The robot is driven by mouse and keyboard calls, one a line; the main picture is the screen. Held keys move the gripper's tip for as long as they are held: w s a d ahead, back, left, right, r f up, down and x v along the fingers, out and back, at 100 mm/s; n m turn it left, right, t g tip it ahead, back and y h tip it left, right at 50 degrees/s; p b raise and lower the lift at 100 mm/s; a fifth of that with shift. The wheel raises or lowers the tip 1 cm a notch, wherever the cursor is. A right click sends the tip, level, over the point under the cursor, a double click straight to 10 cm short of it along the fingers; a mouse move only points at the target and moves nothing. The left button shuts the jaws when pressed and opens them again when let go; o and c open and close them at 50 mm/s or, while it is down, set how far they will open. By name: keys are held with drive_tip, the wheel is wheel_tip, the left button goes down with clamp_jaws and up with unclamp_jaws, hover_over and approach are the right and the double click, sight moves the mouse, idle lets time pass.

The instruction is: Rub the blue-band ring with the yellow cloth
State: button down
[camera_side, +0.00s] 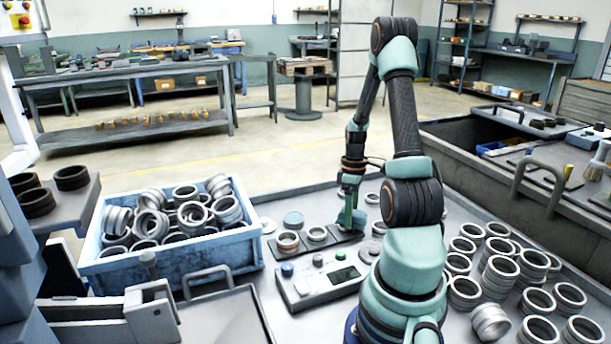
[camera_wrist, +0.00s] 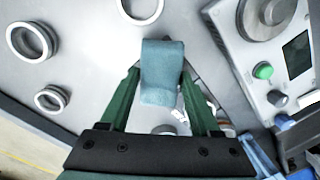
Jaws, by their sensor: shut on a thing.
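My gripper (camera_wrist: 160,76) is shut on a folded blue-teal cloth (camera_wrist: 162,52), which fills the space between the green fingers. In the side view, my gripper (camera_side: 350,212) and the cloth (camera_side: 344,222) are low over a dark plate on the bench. I see no yellow cloth. A ring with a reddish band (camera_side: 288,241) and a plain grey ring (camera_side: 317,234) sit left of my gripper. A round piece with a bluish top (camera_side: 293,218) stands behind them. I cannot make out a blue band on any ring.
A control box (camera_side: 318,284) with buttons and a screen stands in front of the plate. A blue crate (camera_side: 172,270) full of rings is at left. Many loose grey rings (camera_side: 498,275) crowd the bench at right, beyond my arm's base.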

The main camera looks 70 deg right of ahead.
sight(342, 212)
drive_tip(key=shift+w+a+r, duration=0.1)
drive_tip(key=shift+w+a, duration=0.9)
drive_tip(key=shift+w+r, duration=0.1)
drive_tip(key=shift+r, duration=3.85)
wheel_tip(342, 212, up, 12)
drive_tip(key=w+a, duration=1.2)
drive_tip(key=a, duration=0.4)
drive_tip(key=w+a, duration=0.2)
drive_tip(key=a, duration=1.2)
drive_tip(key=shift+h, duration=0.4)
drive_tip(key=f, duration=0.5)
drive_tip(key=shift+w+f, duration=0.1)
drive_tip(key=shift+w, duration=0.1)
